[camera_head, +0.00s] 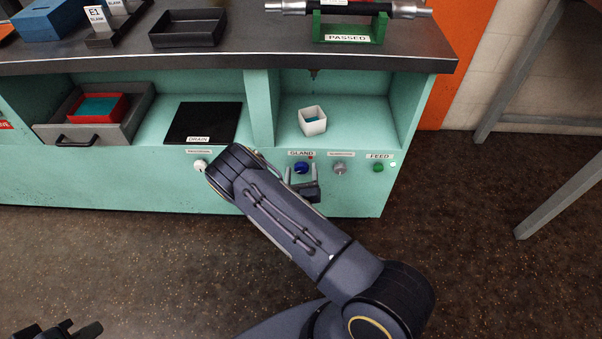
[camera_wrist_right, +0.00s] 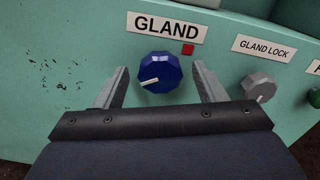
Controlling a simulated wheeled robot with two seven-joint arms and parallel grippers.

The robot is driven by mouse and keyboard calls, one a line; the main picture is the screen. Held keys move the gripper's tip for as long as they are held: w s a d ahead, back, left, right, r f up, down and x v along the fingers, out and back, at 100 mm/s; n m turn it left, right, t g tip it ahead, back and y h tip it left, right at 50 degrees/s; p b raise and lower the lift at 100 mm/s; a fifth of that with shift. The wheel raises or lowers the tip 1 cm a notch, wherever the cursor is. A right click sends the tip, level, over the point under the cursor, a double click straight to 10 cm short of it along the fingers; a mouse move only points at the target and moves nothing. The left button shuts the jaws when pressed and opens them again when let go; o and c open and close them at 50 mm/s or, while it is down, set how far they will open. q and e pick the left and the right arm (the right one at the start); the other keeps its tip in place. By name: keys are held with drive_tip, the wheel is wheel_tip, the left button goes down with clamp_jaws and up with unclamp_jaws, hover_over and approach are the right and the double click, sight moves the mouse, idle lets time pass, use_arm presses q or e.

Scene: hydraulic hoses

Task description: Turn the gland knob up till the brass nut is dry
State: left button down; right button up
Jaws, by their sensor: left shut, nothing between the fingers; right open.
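The blue gland knob (camera_wrist_right: 160,72) is under the GLAND label in the right wrist view, its white pointer mark toward the left and slightly down. It also shows in the head view (camera_head: 302,168). My right gripper (camera_wrist_right: 160,76) is open, with one finger on each side of the knob; I cannot tell whether they touch it. A small dark fitting (camera_head: 313,74) hangs under the bench top above a white cup (camera_head: 312,121) with teal inside. I cannot make out a brass nut or any wetness. My left gripper (camera_head: 68,330) is shut and empty at the bottom left.
A white knob (camera_head: 200,166) is on the left. A hose rests on a green PASSED stand (camera_head: 349,30).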

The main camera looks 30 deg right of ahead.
drive_tip(key=shift+w+d, duration=0.1)
drive_tip(key=c, duration=1)
drive_tip(key=shift+m, duration=0.3)
drive_tip(key=m+p, duration=0.1)
drive_tip(key=m, duration=0.3)
drive_tip(key=shift+m+p, duration=0.4)
drive_tip(key=shift+m, duration=1.6)
drive_tip(key=o, duration=1)
